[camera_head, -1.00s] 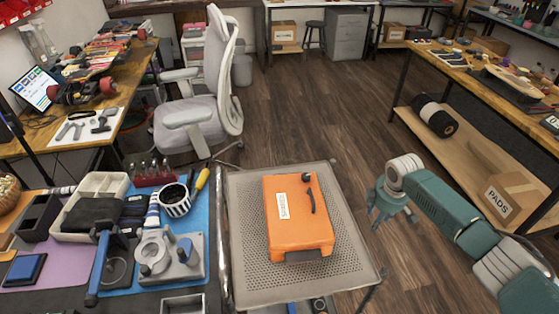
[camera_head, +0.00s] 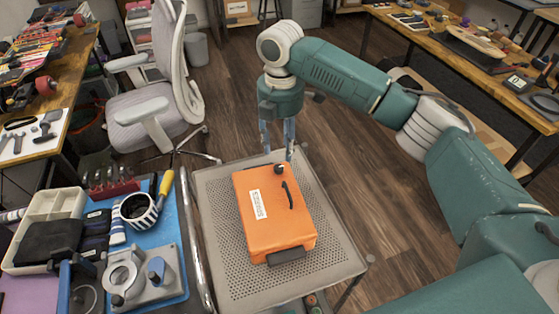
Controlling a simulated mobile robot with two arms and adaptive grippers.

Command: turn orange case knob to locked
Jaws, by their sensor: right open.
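The orange case (camera_head: 270,222) lies flat on a grey perforated cart top (camera_head: 222,248). A small dark knob (camera_head: 279,169) stands on the case's far edge, and a black handle (camera_head: 288,195) is near it on the top face. A white label is on the case. My right gripper (camera_head: 277,152) points down just beyond the far edge of the case, close to the knob. Its fingers are apart with nothing between them. I cannot tell its exact height over the cart. My left gripper is not in view.
A bench with a blue mat (camera_head: 165,240), a striped cup (camera_head: 138,209) and a tray (camera_head: 50,215) stands left of the cart. A grey office chair (camera_head: 150,110) is behind it. A wooden bench (camera_head: 440,45) is at the far right. The cart top around the case is clear.

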